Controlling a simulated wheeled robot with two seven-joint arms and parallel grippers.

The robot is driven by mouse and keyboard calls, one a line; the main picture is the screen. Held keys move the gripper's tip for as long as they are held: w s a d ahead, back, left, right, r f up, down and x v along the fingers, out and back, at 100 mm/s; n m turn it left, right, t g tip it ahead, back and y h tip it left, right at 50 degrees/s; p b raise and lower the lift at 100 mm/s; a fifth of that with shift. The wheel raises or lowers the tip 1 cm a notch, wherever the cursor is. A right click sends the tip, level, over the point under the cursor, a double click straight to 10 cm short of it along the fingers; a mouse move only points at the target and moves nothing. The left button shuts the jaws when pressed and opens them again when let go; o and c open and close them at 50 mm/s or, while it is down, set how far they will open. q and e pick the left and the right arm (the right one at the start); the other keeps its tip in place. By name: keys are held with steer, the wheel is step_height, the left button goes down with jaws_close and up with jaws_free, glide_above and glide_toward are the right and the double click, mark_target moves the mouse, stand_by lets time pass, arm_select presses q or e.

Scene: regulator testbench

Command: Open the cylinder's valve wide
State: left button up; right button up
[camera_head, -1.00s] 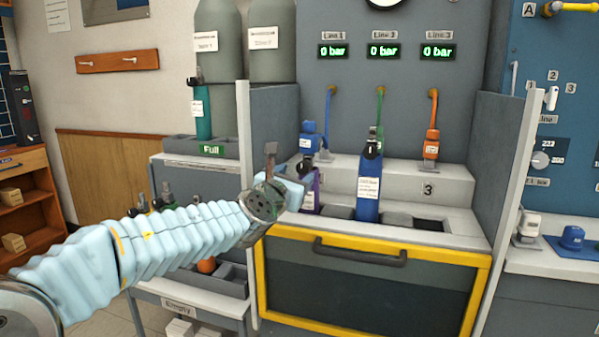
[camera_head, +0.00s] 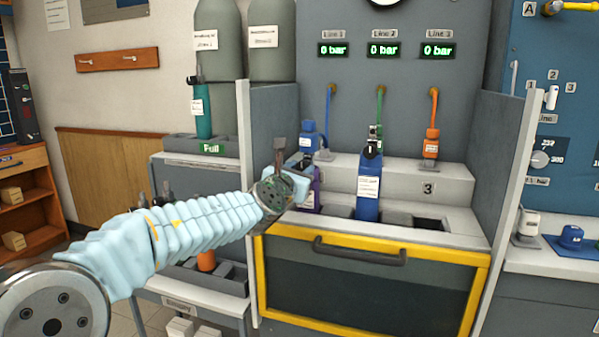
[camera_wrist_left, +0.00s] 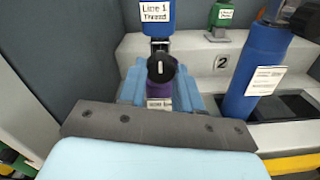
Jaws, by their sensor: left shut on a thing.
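The purple cylinder (camera_head: 314,194) stands in the left slot of the bench, mostly hidden behind my left gripper. In the left wrist view, its black valve knob (camera_wrist_left: 161,68) with a white mark shows above a sliver of purple body (camera_wrist_left: 158,90). The mark points roughly up and down in that view. My left gripper (camera_head: 302,180) comes in from the left, and its blue fingers (camera_wrist_left: 160,80) are shut on the knob from both sides. The blue Line 1 regulator (camera_head: 310,138) sits just behind and above the knob. My right gripper is not in view.
A blue cylinder (camera_head: 368,188) stands close by in slot 2. An orange regulator (camera_head: 431,144) hangs over empty slot 3. All three line displays (camera_head: 384,50) read 0 bar.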

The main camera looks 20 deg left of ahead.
arm_select(q)
steer(key=n+b, duration=0.8)
steer(key=n, duration=0.5)
steer(key=shift+d+f, duration=0.1)
steer(key=shift+d, duration=0.05)
steer(key=n+b, duration=0.2)
steer(key=n, duration=0.1)
steer(key=shift+n, duration=0.3)
steer(key=n+b, duration=0.2)
steer(key=n, duration=0.2)
steer(key=shift+r+n+b, duration=0.2)
steer(key=shift+n+b, duration=0.45)
steer(key=shift+n, duration=0.95)
